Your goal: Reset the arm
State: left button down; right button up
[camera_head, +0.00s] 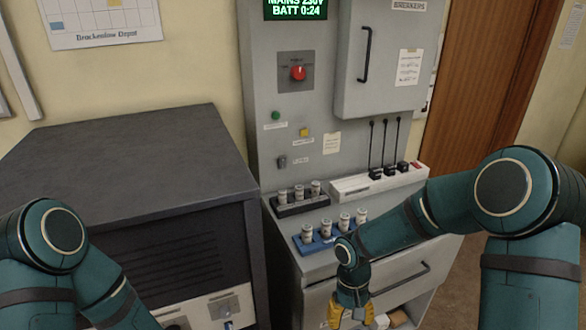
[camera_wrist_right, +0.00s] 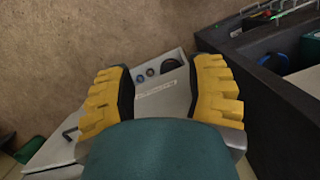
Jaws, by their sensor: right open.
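My right arm reaches in from the right in the head view, bent, with its forearm in front of the console's lower part. My right gripper (camera_head: 350,312) points down at the bottom edge, in front of the console's lower section. In the right wrist view, its yellow fingers (camera_wrist_right: 160,98) are spread apart with nothing between them. Behind them is a pale grey open box or drawer (camera_wrist_right: 148,100) with a label and small round items. My left arm shows at the lower left of the head view; its gripper is out of the picture.
The grey console (camera_head: 300,110) has a red knob (camera_head: 298,73). On its ledge are a black rack (camera_head: 299,205), a blue rack (camera_head: 318,243) with several cylinders, and a white power strip (camera_head: 350,187). A dark cabinet (camera_head: 120,160) stands left. A wooden door (camera_head: 475,80) is behind.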

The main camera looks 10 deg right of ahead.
jog(key=s+a+f+m+t+y, duration=0.1)
jog(key=s+a+f+t+y, duration=0.1)
jog(key=s+a+f, duration=0.2)
jog(key=s+a+f+t+y, duration=0.1)
jog(key=s+a+f+t, duration=0.1)
jog(key=f, duration=0.6)
jog(key=s+a, duration=0.1)
jog(key=s, duration=0.1)
jog(key=shift+s+a+m+t+y, duration=0.3)
jog(key=shift+a+m+y, duration=0.05)
jog(key=shift+m+y, duration=0.05)
